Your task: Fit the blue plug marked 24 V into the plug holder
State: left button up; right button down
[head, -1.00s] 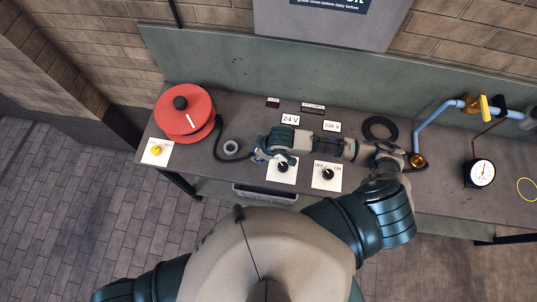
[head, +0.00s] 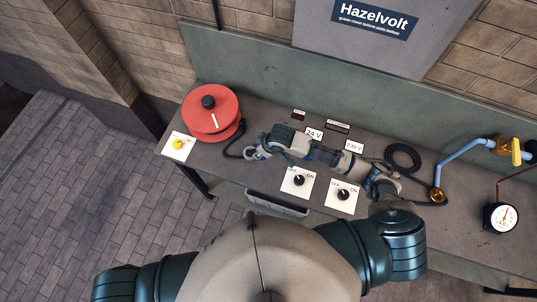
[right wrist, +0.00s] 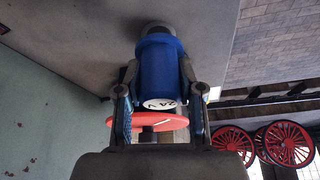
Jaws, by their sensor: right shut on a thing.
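The blue plug (right wrist: 160,68), with a white end face marked 24 V, is between the two fingers of my right gripper (right wrist: 158,95) in the right wrist view. My right gripper is shut on it. A grey round part (right wrist: 155,29) shows beyond the plug; I cannot tell whether it is the plug's nose or the holder. In the head view my right gripper (head: 254,153) is low over the bench, right of the red reel, where the grey ring stood earlier. The gripper covers that spot, so plug and ring cannot be told apart there. My left gripper is out of view.
The red reel (head: 211,112) stands left on the bench, with a black cable (head: 234,147) towards my right gripper. A yellow button plate (head: 178,145) and two switch plates (head: 297,187) (head: 342,196) lie along the front. Label plates, a black coil (head: 403,157) and blue pipe (head: 462,153) are farther right.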

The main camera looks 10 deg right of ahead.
jog(key=w+a, duration=0.4)
jog(key=shift+w, duration=0.3)
jog(key=shift+f, duration=0.35)
jog(key=shift+f+b, duration=0.75)
jog(key=shift+f, duration=1.75)
jog(key=c, duration=0.6)
grip_release()
jog(key=shift+c, duration=0.2)
jog(key=shift+s+d+r, duration=0.1)
